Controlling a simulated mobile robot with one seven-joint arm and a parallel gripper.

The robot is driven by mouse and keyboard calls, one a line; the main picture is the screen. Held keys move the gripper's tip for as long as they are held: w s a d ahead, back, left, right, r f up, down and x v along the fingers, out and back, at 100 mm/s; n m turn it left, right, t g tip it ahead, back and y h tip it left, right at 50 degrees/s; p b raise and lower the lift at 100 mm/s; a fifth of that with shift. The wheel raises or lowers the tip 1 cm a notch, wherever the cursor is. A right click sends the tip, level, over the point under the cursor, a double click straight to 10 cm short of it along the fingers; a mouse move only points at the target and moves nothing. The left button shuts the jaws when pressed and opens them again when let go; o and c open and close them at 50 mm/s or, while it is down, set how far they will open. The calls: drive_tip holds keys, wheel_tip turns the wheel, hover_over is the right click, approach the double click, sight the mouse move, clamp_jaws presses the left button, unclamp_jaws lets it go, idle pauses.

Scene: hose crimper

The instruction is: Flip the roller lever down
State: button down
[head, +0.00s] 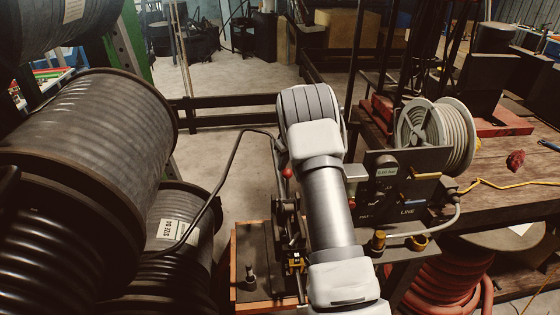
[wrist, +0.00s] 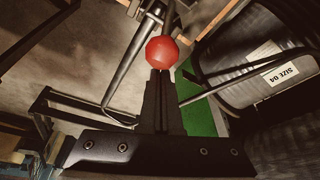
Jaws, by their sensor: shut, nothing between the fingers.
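A red ball knob (wrist: 162,52), which looks like the end of a lever, is in the upper middle of the wrist view. It also shows in the head view as a small red ball (head: 286,173) just left of my arm, above the dark crimping machine (head: 287,225). My gripper (wrist: 160,75) is shut and empty, its black fingers pointing at the knob. The fingertips appear just below the ball in the wrist view; I cannot tell whether they touch it. In the head view my gripper is hidden by my arm.
Large dark hose reels (head: 95,150) crowd the left side; a thin black hose (head: 222,180) arches from them toward the machine. On the right are a control panel (head: 405,185), a white hose reel (head: 437,135) and a wooden bench (head: 500,180). Open floor (head: 235,150) lies behind.

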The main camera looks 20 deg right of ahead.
drive_tip(key=shift+s+f+b, duration=0.15)
drive_tip(key=shift+s+b, duration=0.1)
drive_tip(key=shift+b, duration=0.3)
